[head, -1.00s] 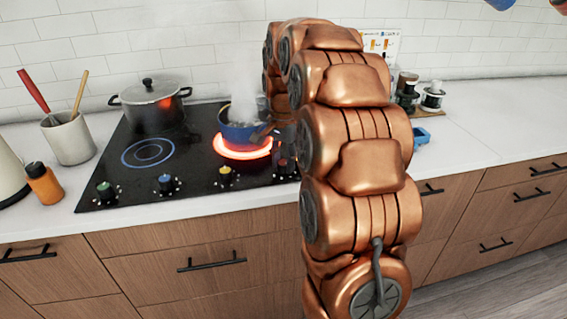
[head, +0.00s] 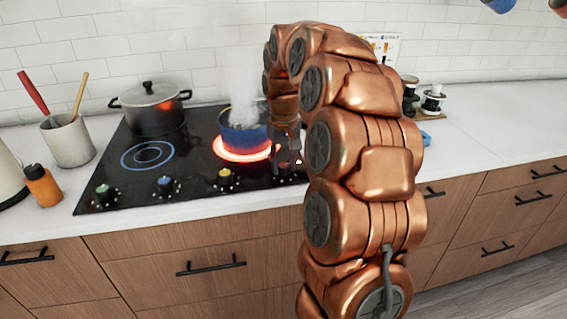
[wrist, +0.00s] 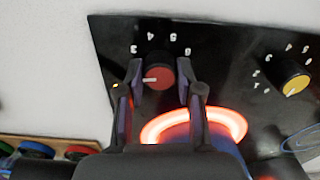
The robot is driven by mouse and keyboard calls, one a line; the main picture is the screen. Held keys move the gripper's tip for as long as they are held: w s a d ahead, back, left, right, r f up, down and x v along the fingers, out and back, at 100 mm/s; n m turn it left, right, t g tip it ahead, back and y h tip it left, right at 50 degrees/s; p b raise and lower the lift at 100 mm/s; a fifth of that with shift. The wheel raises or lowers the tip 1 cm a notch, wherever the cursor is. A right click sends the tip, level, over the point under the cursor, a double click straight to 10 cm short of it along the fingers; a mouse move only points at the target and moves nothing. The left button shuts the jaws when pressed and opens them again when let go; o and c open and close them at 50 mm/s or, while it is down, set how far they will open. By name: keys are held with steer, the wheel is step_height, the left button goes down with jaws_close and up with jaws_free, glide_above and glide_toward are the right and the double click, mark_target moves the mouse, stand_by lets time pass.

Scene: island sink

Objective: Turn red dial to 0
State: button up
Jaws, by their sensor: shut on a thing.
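The red dial (wrist: 160,75) sits on the black cooktop panel, with printed digits around part of it. Its white pointer line points to the left in the wrist view. The digits look turned over there, and I cannot tell which one the pointer matches. My gripper (wrist: 160,82) has one finger on each side of the dial and is shut on it. In the head view my gripper (head: 287,160) is at the right front of the cooktop, and the red dial is mostly hidden behind it.
A steaming blue pot (head: 240,136) stands on a glowing burner (head: 226,152), close behind my gripper. The yellow dial (head: 226,178), blue dial (head: 165,184) and green dial (head: 104,193) line the front edge. A lidded grey pot (head: 150,108) stands at the back left. The right counter (head: 480,135) is mostly clear.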

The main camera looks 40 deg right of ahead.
mark_target(283, 165)
steer(key=n, duration=0.4)
steer(key=shift+a+n+p, duration=0.1)
steer(key=shift+n+p, duration=0.25)
steer(key=shift+n, duration=0.05)
steer(key=n+p, duration=0.1)
steer(key=n, duration=0.2)
steer(key=shift+n, duration=0.3)
steer(key=n+p, duration=0.1)
steer(key=n, duration=0.3)
steer(key=shift+p, duration=0.3)
steer(key=shift+n+p, duration=0.8)
steer(key=shift+n, duration=1.4)
steer(key=o, duration=1.2)
steer(key=shift+c, duration=0.2)
step_height(283, 165, up, 12)
